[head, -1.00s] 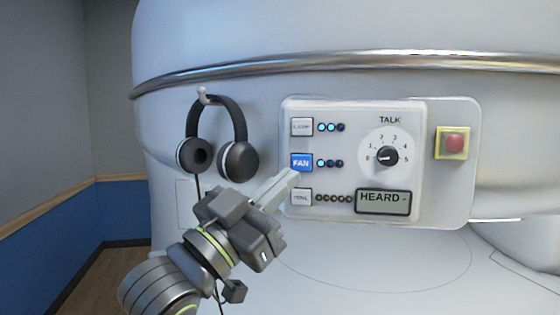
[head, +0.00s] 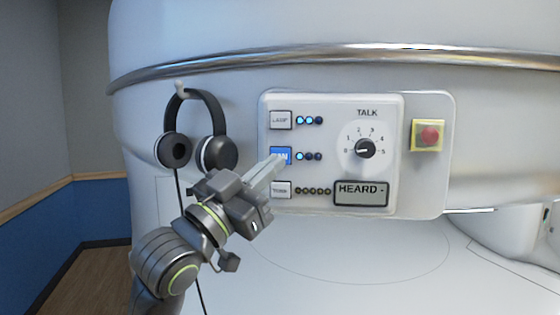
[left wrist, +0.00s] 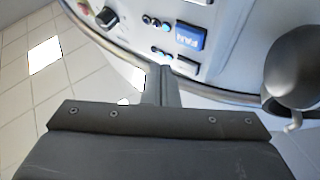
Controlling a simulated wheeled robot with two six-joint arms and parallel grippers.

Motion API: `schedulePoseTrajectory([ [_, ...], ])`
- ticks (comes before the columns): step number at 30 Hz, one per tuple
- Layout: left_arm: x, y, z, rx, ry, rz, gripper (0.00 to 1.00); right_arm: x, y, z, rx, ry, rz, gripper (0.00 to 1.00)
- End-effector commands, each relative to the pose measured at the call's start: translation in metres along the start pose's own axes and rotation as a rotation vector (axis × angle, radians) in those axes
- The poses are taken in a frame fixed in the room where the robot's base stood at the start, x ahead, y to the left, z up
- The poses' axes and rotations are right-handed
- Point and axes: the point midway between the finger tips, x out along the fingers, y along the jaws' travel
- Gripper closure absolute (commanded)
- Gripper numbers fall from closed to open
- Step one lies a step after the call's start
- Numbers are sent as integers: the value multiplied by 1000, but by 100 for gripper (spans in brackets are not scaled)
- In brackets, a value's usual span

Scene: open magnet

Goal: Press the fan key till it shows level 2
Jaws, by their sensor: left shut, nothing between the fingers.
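The blue fan key (head: 279,154) is on the white control panel, in the middle of the left column of keys. Its row of lights (head: 309,156) has the first lit blue and the other two dark. In the left wrist view the fan key (left wrist: 190,37) shows upside down, up and right of the shut fingertips (left wrist: 160,70). My right gripper is out of view.
The lamp key (head: 281,120) is above, with two lights lit, and another key (head: 281,190) is below. A talk dial (head: 365,149), a HEARD display (head: 361,193) and a red button (head: 429,135) are to the right. Headphones (head: 219,153) hang close on the left.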

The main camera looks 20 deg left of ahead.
Motion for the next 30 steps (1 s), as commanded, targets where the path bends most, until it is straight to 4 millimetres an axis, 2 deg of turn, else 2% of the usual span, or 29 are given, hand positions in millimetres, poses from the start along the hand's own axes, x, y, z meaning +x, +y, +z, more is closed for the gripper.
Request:
schedulePoseTrajectory([
  [9,17,-12,12,0,0,0,100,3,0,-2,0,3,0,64],
  [30,18,-13,13,1,0,0,100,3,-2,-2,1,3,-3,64],
])
